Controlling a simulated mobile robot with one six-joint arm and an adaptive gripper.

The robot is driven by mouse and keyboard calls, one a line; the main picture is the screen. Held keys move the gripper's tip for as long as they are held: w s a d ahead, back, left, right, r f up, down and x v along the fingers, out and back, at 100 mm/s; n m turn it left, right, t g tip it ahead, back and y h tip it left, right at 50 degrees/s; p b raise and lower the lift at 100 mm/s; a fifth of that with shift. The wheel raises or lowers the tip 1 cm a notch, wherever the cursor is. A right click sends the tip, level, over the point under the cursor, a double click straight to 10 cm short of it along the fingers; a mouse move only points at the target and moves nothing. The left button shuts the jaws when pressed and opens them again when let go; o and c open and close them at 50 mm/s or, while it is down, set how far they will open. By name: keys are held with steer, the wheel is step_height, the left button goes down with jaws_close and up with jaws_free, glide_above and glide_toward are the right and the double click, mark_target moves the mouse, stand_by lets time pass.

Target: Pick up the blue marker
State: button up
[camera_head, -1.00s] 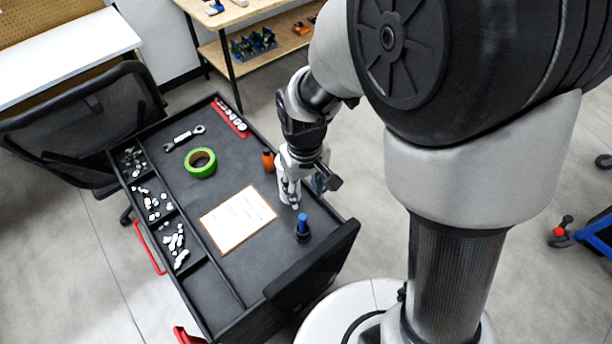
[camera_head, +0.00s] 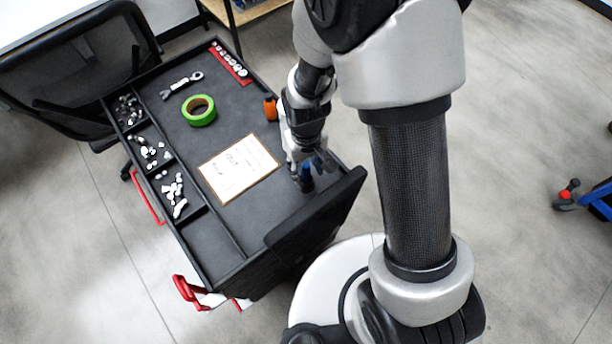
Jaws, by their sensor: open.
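The blue marker (camera_head: 306,178) stands upright on the black top of the cart, near its front right corner. It has a blue upper part and a dark lower part. My gripper (camera_head: 308,170) is directly over and around the marker's upper part in this view, with its fingers apart. The fingers partly hide the marker, and I cannot tell whether they touch it.
A clipboard with paper (camera_head: 238,168) lies left of the marker. A green tape roll (camera_head: 199,110), a wrench (camera_head: 182,85), a red socket rail (camera_head: 231,63) and an orange item (camera_head: 270,108) lie farther back. A raised black panel (camera_head: 318,213) borders the front.

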steer(key=shift+f, duration=0.65)
steer(key=shift+c, duration=0.2)
jaws_close()
